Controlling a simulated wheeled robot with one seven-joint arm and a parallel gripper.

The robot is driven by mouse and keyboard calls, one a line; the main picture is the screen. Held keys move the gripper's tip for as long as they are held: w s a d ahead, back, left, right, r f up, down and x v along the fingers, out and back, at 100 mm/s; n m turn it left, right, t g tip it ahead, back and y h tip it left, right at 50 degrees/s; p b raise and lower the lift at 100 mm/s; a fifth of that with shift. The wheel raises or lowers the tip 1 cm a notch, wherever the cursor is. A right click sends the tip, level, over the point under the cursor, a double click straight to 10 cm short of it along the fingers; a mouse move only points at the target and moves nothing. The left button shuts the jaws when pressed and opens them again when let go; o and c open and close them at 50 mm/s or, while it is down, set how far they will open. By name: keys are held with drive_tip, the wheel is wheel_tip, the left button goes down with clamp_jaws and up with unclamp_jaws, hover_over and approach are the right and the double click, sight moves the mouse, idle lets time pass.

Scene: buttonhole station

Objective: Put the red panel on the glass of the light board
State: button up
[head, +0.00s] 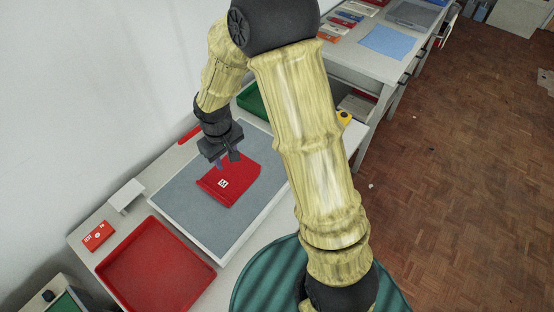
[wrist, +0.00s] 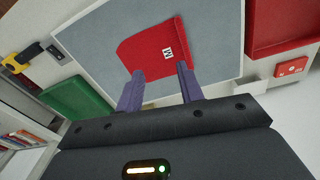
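The red panel (head: 240,178), a flat red piece with a small white label, lies on the grey glass of the light board (head: 180,205), inside its white frame. In the wrist view the red panel (wrist: 150,47) lies just beyond my fingertips, and the grey glass (wrist: 105,45) surrounds it. My gripper (head: 228,161) is over the panel's far edge, with its fingers apart. In the wrist view my gripper (wrist: 160,74) is open, with nothing held between the fingers. I cannot tell whether the fingertips touch the panel.
A red tray (head: 155,268) stands in front of the board, beside a red box (head: 98,236) and a white bracket (head: 127,195). A green tray (wrist: 78,98) is at the board's other end, near a yellow-and-black item (wrist: 22,58). A second table (head: 350,62) stands at the back.

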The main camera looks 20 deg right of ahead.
drive_tip(key=s+d+r+m+t, duration=0.1)
drive_tip(key=s+d+r+m, duration=0.4)
drive_tip(key=s+d+r, duration=0.3)
drive_tip(key=s+d, duration=0.3)
drive_tip(key=s, duration=0.1)
drive_tip(key=shift+s+d+r+t, duration=0.15)
drive_tip(key=shift+r+t, duration=0.2)
drive_tip(key=shift+t, duration=0.05)
